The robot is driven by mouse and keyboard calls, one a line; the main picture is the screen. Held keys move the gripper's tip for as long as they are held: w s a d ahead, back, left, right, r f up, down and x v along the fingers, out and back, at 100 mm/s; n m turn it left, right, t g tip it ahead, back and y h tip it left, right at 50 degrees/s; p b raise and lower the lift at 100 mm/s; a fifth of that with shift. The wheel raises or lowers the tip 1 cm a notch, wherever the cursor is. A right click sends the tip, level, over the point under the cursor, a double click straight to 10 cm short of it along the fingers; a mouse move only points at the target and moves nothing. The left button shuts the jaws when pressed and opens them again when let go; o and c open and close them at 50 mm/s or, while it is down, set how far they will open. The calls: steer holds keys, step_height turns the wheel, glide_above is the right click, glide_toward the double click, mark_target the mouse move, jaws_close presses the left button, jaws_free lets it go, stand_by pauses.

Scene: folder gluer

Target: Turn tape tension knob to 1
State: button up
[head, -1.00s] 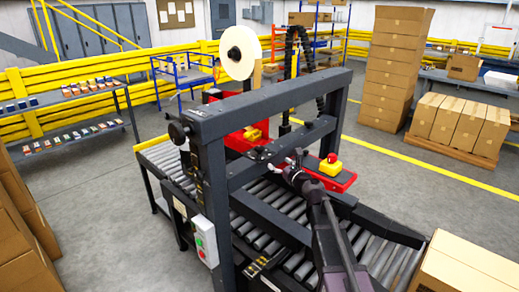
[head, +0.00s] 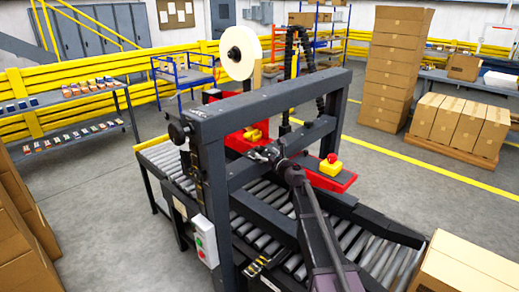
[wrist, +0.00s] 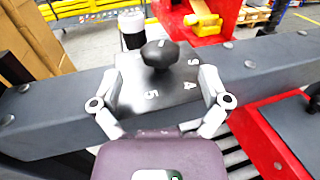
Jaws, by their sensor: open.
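The tape tension knob (wrist: 160,54) is black and stands on a dark dial plate (wrist: 137,92) in the wrist view. White numerals 5, 4 and 3 show on the plate's near and right parts. A small light mark shows at the knob's far top; the numeral 1 cannot be made out for certain. My gripper (wrist: 161,78) is open, one finger at each side of the plate, with the knob between and slightly beyond the fingertips. No finger visibly touches the knob. In the head view my gripper (head: 265,154) is at the machine's crossbar and hides the knob.
The plate sits on the dark crossbar (wrist: 270,62). The machine's tall frame (head: 275,103) rises around my arm. A red panel (head: 330,181) with a yellow-based stop button (head: 331,165) lies right of my gripper. Rollers (head: 262,237) run below.

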mark_target(262, 150)
steer(key=shift+x, duration=2.45)
steer(key=c, duration=1.2)
